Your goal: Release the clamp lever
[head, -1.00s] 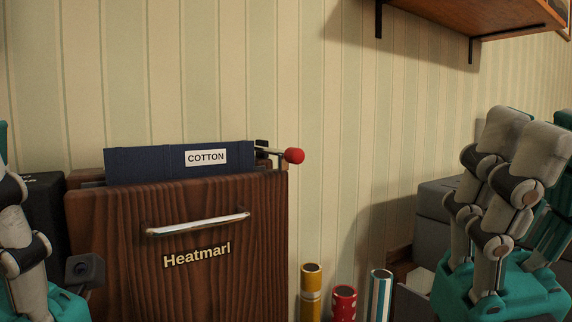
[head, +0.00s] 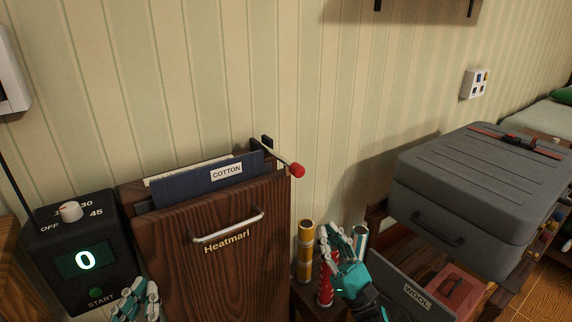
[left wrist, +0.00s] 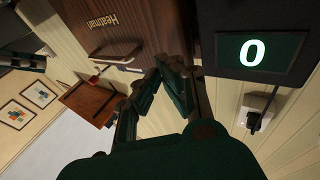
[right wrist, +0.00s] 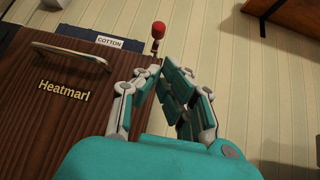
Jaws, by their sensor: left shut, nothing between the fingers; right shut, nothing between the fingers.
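The clamp lever with its red knob (head: 297,170) sticks out at the right of the top of the wooden Heatmarl press (head: 235,270). A dark blue panel labelled COTTON (head: 200,185) stands in the press's top. My right gripper (head: 336,240) is shut and empty, below and right of the knob, in front of the rolls. In the right wrist view the red knob (right wrist: 158,30) shows above the fingertips (right wrist: 165,72), apart from them. My left gripper (head: 136,296) is shut and empty, low in front of the press's left side. The left wrist view shows its fingers (left wrist: 160,75) too.
A black timer box (head: 80,262) showing 0 stands left of the press. Yellow (head: 305,250), red and striped rolls stand to its right. The wall above the knob is clear.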

